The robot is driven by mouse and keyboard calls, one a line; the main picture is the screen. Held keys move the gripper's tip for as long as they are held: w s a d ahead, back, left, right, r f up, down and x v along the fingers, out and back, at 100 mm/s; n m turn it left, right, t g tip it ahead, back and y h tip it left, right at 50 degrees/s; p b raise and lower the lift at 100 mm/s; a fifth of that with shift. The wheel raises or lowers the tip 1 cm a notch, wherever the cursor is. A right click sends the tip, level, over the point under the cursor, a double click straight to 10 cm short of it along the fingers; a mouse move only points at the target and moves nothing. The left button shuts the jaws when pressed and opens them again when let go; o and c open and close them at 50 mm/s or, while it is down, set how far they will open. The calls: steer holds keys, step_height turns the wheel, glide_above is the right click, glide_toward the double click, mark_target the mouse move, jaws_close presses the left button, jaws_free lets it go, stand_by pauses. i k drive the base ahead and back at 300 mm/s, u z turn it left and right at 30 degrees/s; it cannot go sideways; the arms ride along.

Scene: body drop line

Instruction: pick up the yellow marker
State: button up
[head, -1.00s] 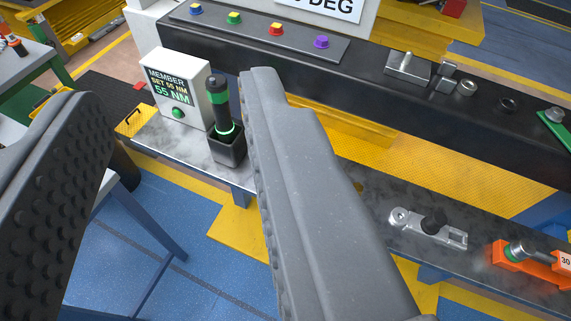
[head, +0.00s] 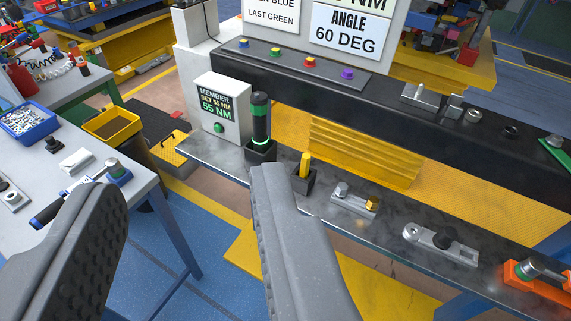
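The yellow marker (head: 304,166) stands upright in a small dark holder (head: 303,186) on the grey metal shelf. It is just beyond and slightly right of the tip of my gripper's right finger. My gripper (head: 190,180) is open and empty, its two grey fingers wide apart in the foreground. The right finger hides part of the shelf's front edge.
A black and green tool (head: 261,125) stands in a dark socket left of the marker, beside a white box reading 55 NM (head: 222,110). A metal bracket with a gold nut (head: 355,200) lies to the right. A black beam (head: 400,108) with coloured buttons runs behind. A workbench (head: 90,190) stands at left.

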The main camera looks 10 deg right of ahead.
mark_target(306, 158)
steer(key=u, duration=0.25)
steer(key=i, duration=1.2)
steer(key=z, duration=0.45)
